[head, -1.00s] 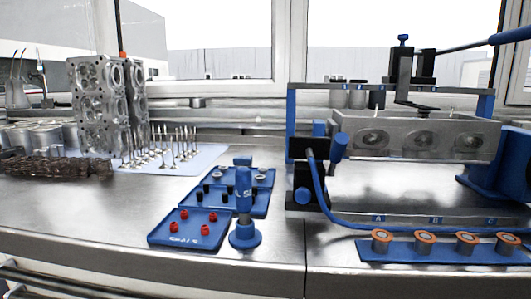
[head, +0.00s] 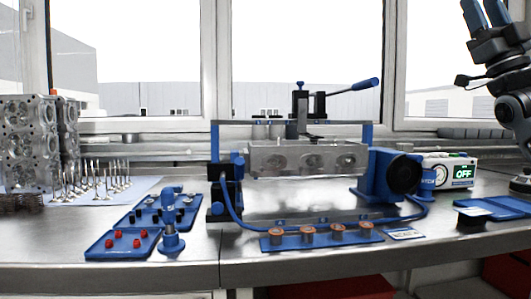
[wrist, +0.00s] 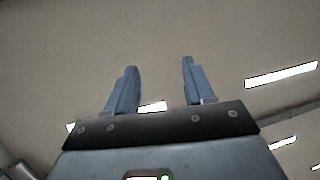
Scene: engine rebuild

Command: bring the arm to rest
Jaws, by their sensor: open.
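My gripper (wrist: 157,85) is open and empty in the wrist view. Its two blue fingers are spread apart against a plain grey ceiling with bright light strips. In the head view my gripper (head: 486,12) is at the top right, fingers up and partly cut off by the frame edge. My arm is folded upright at the right side, above the bench and clear of the things on it.
The blue clamping fixture (head: 367,135) holds a grey cylinder head (head: 265,160) mid-bench. A blue tray (head: 110,252) with red parts, a blue strip (head: 270,243) with several ringed parts and a box reading OFF (head: 450,170) share the bench (head: 180,278).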

